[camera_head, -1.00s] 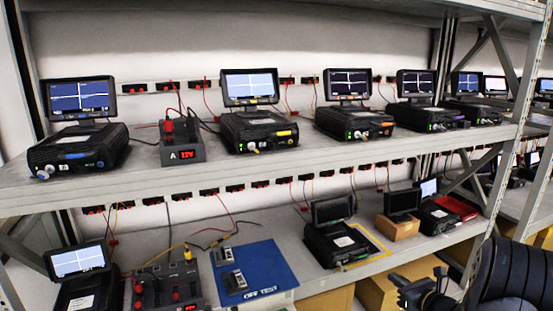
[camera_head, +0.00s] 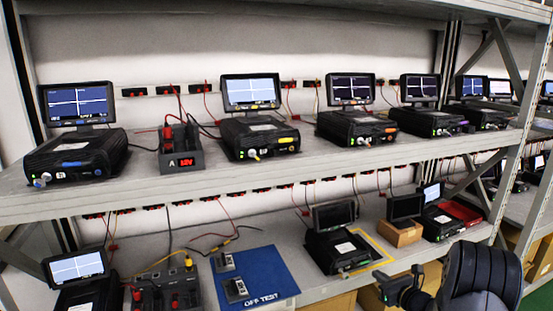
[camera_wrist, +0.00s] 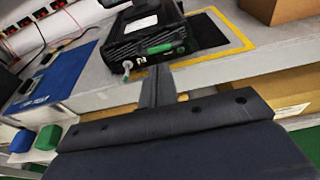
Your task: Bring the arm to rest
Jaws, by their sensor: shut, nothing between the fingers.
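My arm shows at the lower right of the head view as a dark, rounded link. My gripper (camera_head: 388,287) is in front of the lower shelf's edge, to the left of that link. In the wrist view its fingers (camera_wrist: 156,82) are shut together with nothing held. Beyond them in that view is a black device (camera_wrist: 140,35) with a green-marked front on the lower shelf. The fingertips overlap the shelf edge in the picture; I cannot tell how far they are from it.
The rack's upper shelf (camera_head: 330,156) holds several devices with screens.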

